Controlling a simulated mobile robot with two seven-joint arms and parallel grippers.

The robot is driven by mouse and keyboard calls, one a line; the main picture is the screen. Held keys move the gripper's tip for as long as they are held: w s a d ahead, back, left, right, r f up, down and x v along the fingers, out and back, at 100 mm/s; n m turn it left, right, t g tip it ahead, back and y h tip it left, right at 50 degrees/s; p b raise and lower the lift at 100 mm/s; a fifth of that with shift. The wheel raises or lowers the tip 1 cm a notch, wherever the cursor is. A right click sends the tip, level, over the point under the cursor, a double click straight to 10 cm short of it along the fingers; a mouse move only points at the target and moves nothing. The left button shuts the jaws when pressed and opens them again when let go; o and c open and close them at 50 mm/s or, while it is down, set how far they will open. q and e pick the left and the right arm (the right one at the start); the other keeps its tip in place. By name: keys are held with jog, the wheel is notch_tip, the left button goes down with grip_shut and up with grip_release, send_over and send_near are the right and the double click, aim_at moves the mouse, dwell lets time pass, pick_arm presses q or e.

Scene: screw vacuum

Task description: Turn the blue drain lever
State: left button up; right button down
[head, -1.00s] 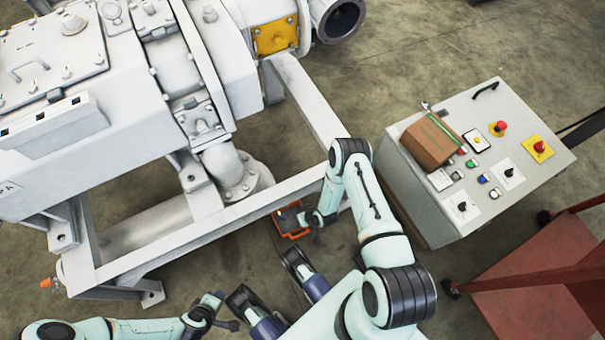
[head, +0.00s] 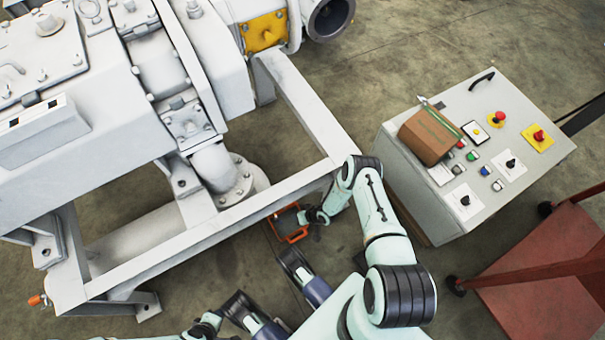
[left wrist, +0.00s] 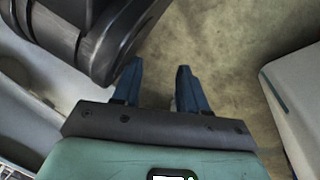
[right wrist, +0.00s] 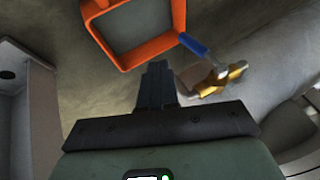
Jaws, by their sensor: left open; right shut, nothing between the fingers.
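The blue drain lever (right wrist: 195,45) shows in the right wrist view, joined to a brass valve (right wrist: 220,80). Its far end lies close to an orange frame (right wrist: 164,45). My right gripper (right wrist: 156,72) is shut and empty, left of the valve and below the lever's end in the picture; I cannot tell the depth between them. In the head view my right gripper (head: 304,217) is low beside the machine's frame, by the orange frame (head: 292,238). The lever cannot be made out there. My left gripper (left wrist: 158,85) is open and empty in its wrist view.
The large white machine (head: 215,85) on its white steel frame (head: 215,227) fills the left and top. A grey control cabinet (head: 410,190) with buttons and a cardboard box (head: 428,137) stands right of my right arm. A red metal structure (head: 530,280) is at lower right.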

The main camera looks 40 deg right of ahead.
aim_at(281, 222)
pick_arm(q)
jog(key=shift+s+a+f+g, duration=0.1)
jog(key=shift+s+f+g, duration=0.2)
jog(key=shift+s+f, duration=0.3)
pick_arm(e)
jog(key=a, duration=0.1)
jog(key=w+a+f, duration=0.1)
jog(key=w+a, duration=0.1)
jog(key=a, duration=0.1)
jog(key=shift+w+f, duration=0.1)
jog(key=shift+f, duration=0.15)
pick_arm(q)
jog(key=shift+r, duration=0.1)
jog(key=s+f, duration=0.1)
jog(key=s+f+g+b, duration=0.1)
jog(key=s, duration=0.1)
jog(key=shift+a+b, duration=0.2)
jog(key=shift+b, duration=0.1)
pick_arm(e)
jog(key=shift+w+a+f, duration=0.25)
jog(key=shift+a+f, duration=0.05)
jog(key=shift+a, duration=0.3)
